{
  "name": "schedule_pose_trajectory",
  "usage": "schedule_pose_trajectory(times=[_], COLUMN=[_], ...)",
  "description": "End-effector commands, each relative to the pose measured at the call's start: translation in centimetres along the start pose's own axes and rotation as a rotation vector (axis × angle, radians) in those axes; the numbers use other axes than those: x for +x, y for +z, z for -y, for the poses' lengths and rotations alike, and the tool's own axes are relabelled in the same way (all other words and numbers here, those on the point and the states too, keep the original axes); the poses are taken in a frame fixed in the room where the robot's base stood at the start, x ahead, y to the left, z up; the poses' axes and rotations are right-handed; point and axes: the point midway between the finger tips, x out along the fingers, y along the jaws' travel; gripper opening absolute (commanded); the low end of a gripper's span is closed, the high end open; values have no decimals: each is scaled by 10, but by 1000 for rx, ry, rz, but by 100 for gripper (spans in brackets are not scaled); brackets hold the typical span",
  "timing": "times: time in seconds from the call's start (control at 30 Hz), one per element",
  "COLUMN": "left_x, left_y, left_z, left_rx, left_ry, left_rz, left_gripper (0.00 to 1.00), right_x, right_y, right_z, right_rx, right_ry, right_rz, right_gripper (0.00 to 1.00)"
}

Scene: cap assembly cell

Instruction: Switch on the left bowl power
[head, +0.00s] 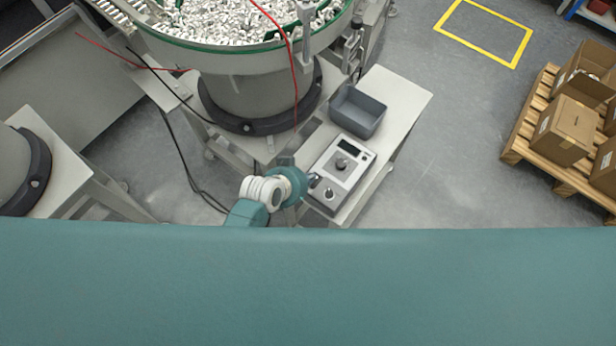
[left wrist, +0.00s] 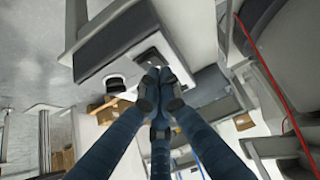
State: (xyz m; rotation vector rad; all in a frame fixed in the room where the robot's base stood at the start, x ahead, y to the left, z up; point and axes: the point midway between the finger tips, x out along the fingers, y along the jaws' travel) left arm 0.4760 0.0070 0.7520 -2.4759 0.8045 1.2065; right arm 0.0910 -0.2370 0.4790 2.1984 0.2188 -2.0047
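The control box (head: 337,174) is a light panel with a dark display (head: 350,149) and dark knobs, one in the middle (head: 341,163) and one near the front (head: 328,193). It stands on a white table beside the bowl feeder (head: 250,45), which has a green rim and holds many white parts. My left gripper (head: 314,181) is at the box's left side, close over the panel. In the left wrist view its fingertips (left wrist: 160,88) are together in front of the panel (left wrist: 120,72), with a black knob (left wrist: 115,84) to their left. I cannot tell whether they touch the panel. My right gripper is not in view.
A grey bin (head: 357,112) stands on the table behind the box. Red and black cables hang by the feeder. A pallet with cardboard boxes (head: 564,130) is at the right. The floor (head: 450,160) between table and pallet is clear.

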Motion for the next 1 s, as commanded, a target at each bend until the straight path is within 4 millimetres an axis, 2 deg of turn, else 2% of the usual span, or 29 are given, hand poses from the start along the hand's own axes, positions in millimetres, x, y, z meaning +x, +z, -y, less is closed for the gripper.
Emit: schedule_pose_trajectory(times=[0.4,0.6,0.63,1.0], left_x=[3,14,9,8], left_y=[4,22,13,6], left_z=[0,1,1,0], left_rx=[0,4,1,0], left_ry=[0,-1,-2,0], left_rz=[-2,-104,-104,-100], left_gripper=[0,0,0,0], right_x=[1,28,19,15], right_y=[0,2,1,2], right_z=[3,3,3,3], right_rx=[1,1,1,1], right_ry=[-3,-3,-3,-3], right_rz=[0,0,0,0], right_gripper=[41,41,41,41])
